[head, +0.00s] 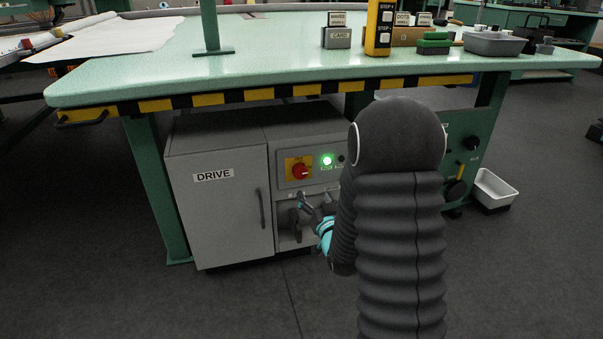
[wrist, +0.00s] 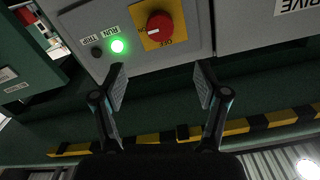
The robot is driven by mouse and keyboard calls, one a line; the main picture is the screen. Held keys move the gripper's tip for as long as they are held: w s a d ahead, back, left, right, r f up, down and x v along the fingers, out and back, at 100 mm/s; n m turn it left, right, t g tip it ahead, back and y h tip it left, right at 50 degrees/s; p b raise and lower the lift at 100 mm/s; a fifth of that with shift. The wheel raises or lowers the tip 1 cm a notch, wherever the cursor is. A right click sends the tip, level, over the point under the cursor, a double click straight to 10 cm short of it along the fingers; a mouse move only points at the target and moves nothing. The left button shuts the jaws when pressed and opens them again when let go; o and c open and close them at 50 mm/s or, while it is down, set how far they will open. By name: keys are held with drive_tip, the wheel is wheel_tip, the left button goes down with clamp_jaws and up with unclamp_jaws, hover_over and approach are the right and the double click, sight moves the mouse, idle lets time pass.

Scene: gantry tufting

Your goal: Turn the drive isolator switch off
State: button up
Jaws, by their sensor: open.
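The drive isolator switch (head: 300,171) is a red knob on a yellow plate, on the grey panel right of the DRIVE door. It also shows near the top of the wrist view as a red knob (wrist: 160,24), with OFF lettering on the plate. A small pale mark shows on the knob; I cannot tell its setting surely. My gripper (head: 307,206) is just below the switch in the head view, apart from it. In the wrist view my gripper (wrist: 160,76) is open and empty, its fingers spread either side of the knob's line.
A green RUN lamp (head: 326,160) is lit beside the switch. The grey DRIVE cabinet (head: 215,205) stands under the green table (head: 280,70), whose striped front edge (head: 230,97) overhangs the panel. A white bin (head: 493,190) is at right. Floor in front is clear.

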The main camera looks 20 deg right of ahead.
sight(302, 173)
drive_tip(key=w, duration=1.3)
drive_tip(key=shift+w, duration=0.4)
drive_tip(key=c, duration=1.2)
